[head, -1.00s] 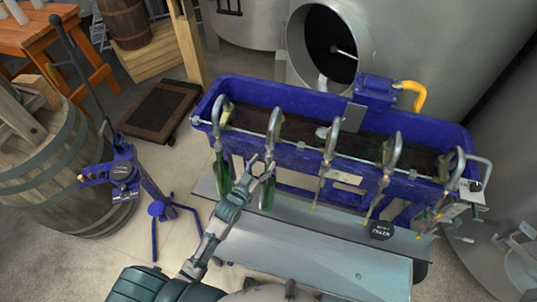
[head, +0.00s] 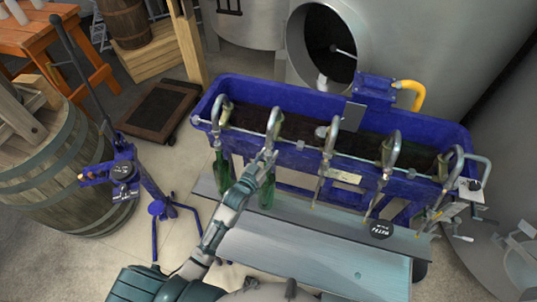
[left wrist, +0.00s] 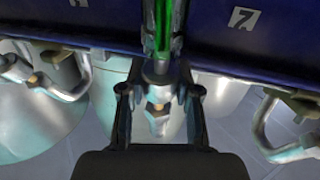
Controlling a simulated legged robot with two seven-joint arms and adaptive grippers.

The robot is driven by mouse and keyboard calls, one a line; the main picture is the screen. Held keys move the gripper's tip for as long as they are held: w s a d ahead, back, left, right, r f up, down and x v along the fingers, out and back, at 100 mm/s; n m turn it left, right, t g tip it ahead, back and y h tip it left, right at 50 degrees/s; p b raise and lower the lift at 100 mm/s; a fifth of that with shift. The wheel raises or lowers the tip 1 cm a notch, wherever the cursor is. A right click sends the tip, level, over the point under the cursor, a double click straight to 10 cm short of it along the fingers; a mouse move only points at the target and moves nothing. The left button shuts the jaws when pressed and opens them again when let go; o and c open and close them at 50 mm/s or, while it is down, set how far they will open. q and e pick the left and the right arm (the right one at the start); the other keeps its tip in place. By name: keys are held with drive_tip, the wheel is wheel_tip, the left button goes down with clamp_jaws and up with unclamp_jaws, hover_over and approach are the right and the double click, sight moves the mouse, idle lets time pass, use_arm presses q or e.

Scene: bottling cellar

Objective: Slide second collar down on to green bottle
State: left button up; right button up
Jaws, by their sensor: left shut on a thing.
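A green bottle (head: 267,192) stands upright under the second spout (head: 274,122) from the left of the blue filling trough. My left gripper (head: 265,160) is at that spout, just above the bottle. In the left wrist view my left gripper (left wrist: 159,105) is shut on the second collar, a small metal piece with a brass-coloured nut (left wrist: 157,107). The green bottle (left wrist: 165,28) shows at the top of that view, in line with the fingers. Whether collar and bottle touch is unclear. My right gripper is out of view.
Another green bottle (head: 222,173) stands under the leftmost spout. The blue trough (head: 300,155) runs behind, with several more spouts to the right. A round black tag (head: 380,230) lies at the plank (head: 325,217). A blue stand (head: 157,205) and a barrel (head: 55,165) are at left.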

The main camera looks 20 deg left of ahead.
use_arm(q)
drive_tip(key=shift+s+f, duration=0.2)
drive_tip(key=shift+f, duration=0.75)
drive_tip(key=o, duration=0.7)
drive_tip(key=shift+o, duration=0.2)
drive_tip(key=v, duration=1.2)
drive_tip(key=shift+f, duration=0.1)
